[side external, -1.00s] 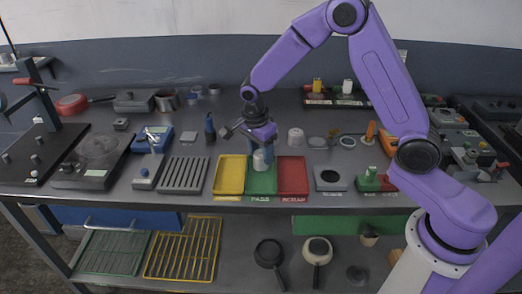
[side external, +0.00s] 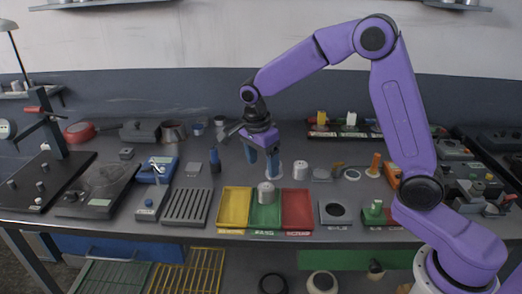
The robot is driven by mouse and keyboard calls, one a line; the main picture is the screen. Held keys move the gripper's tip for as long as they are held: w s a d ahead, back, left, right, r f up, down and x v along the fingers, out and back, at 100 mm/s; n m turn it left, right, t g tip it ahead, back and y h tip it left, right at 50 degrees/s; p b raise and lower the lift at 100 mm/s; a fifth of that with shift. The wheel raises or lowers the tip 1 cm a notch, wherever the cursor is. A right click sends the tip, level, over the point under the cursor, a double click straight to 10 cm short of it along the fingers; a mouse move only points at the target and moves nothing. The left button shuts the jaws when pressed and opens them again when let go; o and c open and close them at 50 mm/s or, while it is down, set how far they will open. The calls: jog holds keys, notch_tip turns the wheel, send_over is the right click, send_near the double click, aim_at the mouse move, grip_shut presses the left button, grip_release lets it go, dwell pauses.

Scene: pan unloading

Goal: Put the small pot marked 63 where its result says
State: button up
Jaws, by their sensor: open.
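A small light-grey pot (side external: 266,192) stands upright in the green tray (side external: 265,220), near its back edge. No number can be read on it. A second small grey pot (side external: 300,171) stands on the bench behind the red tray. My gripper (side external: 262,160) is above and slightly behind the pot in the green tray, with its blue fingers apart and nothing between them. It is clear of that pot. A pale round thing (side external: 273,171) shows just below the right finger; I cannot tell what it is.
The yellow tray (side external: 234,207) and red tray (side external: 297,209) flank the green one. A slotted grey rack (side external: 186,207) lies to the left, and a grey block with a round hole (side external: 335,212) to the right.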

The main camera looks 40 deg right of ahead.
jog(key=s+a+r+n, duration=0.3)
jog(key=s+r+n, duration=0.2)
jog(key=s+n, duration=0.3)
jog(key=s+d+f+n+y, duration=0.1)
jog(key=s+d+n, duration=0.1)
jog(key=s+n, duration=0.9)
jog(key=s+d+f+n+y, duration=0.1)
jog(key=s+d+n, duration=0.2)
jog(key=s+n, duration=0.8)
jog(key=shift+s+f+n, duration=0.15)
jog(key=shift+s+n, duration=0.15)
jog(key=shift+s, duration=0.7)
